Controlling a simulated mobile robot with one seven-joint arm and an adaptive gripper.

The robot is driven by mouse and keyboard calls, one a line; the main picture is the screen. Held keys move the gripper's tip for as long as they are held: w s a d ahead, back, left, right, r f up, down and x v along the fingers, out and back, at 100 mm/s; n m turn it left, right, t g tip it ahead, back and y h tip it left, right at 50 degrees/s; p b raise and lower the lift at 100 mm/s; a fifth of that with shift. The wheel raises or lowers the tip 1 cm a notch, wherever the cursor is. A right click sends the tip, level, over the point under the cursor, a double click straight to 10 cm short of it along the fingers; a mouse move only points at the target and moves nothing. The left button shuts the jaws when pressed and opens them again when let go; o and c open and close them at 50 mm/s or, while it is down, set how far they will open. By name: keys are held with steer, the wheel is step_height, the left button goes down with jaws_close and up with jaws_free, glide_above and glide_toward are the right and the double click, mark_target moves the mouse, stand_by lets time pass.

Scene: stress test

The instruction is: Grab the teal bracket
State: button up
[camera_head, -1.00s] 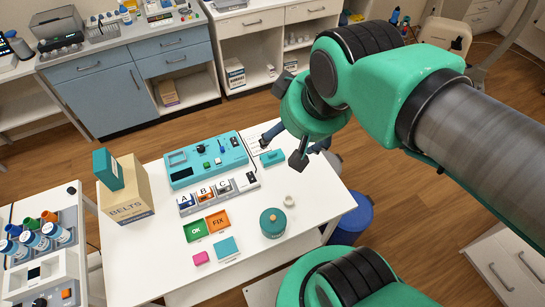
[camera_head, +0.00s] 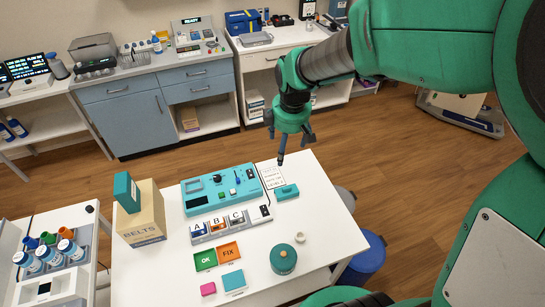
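A small teal block-like piece (camera_head: 286,192), which I take to be the teal bracket, lies on the white table (camera_head: 330,225) right of the teal control panel (camera_head: 221,188). It is too small to make out its exact shape. My gripper (camera_head: 293,147) points downward and appears above the table's far edge, up from the teal piece in the picture. Its fingers are spread apart with nothing between them. It is apart from the teal piece, which is in full view.
A teal round canister (camera_head: 283,259) and a small pale ring (camera_head: 300,238) stand near the front right. A row of A, B, C units (camera_head: 218,224), OK and FIX trays (camera_head: 217,256), a teal square (camera_head: 234,281) and a BELTS box (camera_head: 146,212) occupy the left.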

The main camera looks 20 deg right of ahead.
steer(key=w+d+f+n+g, duration=0.1)
steer(key=w+d+f+n, duration=0.2)
steer(key=f, duration=0.5)
steer(key=n+g+p, duration=0.1)
steer(key=n, duration=0.3)
glide_above(284, 187)
step_height(284, 187, down, 12)
steer(key=shift+w+d+r, duration=0.2)
steer(key=shift+w+d, duration=0.05)
steer(key=shift+w, duration=0.2)
steer(key=shift+f, duration=0.15)
steer(key=shift+f+b, duration=0.3)
steer(key=shift+f, duration=3.85)
steer(key=shift+f, duration=0.1)
steer(key=shift+s+a+f+b, duration=0.15)
steer(key=shift+f+b, duration=0.2)
steer(key=shift+f, duration=2.15)
